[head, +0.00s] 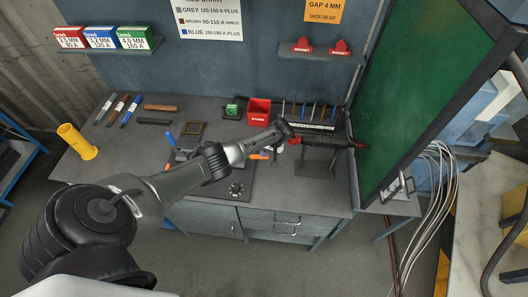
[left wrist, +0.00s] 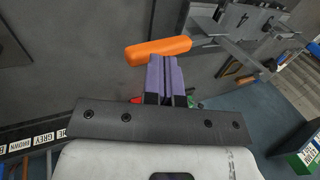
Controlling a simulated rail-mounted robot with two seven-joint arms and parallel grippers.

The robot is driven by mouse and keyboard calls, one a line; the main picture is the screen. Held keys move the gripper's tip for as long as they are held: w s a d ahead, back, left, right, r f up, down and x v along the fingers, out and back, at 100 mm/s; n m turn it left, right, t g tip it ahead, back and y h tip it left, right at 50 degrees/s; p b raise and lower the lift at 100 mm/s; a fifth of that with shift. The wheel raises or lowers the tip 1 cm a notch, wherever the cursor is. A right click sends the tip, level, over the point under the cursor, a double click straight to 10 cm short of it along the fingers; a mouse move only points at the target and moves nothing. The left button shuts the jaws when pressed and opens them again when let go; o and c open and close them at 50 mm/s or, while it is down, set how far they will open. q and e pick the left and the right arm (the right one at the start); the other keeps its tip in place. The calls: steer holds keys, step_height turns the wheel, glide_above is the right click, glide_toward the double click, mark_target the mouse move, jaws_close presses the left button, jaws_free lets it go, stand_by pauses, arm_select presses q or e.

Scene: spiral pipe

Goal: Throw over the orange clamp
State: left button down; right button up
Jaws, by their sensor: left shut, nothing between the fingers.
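In the left wrist view, the orange clamp's handle (left wrist: 158,50) is a rounded orange bar lying across just beyond my left gripper's purple fingertips (left wrist: 165,60). The fingers are shut together with nothing between them. I cannot tell whether the tips touch the handle. In the head view, a small orange part (head: 258,156) shows just below my left arm, over the bench; most of the clamp is hidden there. My left gripper (head: 287,132) is at the arm's far end, small and partly hidden. My right gripper is in neither view.
A grey metal bracket (left wrist: 235,42) stands right of the handle in the wrist view. On the bench (head: 205,108) are a red box (head: 259,111), a row of thin rods (head: 310,111), a yellow cylinder (head: 77,141) and brushes. A green screen (head: 420,90) stands at the right.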

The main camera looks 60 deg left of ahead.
arm_select(q)
steer(key=shift+r, duration=0.65)
step_height(320, 180, up, 3)
steer(key=shift+f+p, duration=0.1)
steer(key=shift+p, duration=0.4)
steer(key=w+d+r, duration=0.3)
steer(key=d+r, duration=0.4)
steer(key=d, duration=0.4)
steer(key=shift+d+b, duration=0.15)
steer(key=shift+b, duration=0.25)
steer(key=shift+w, duration=0.1)
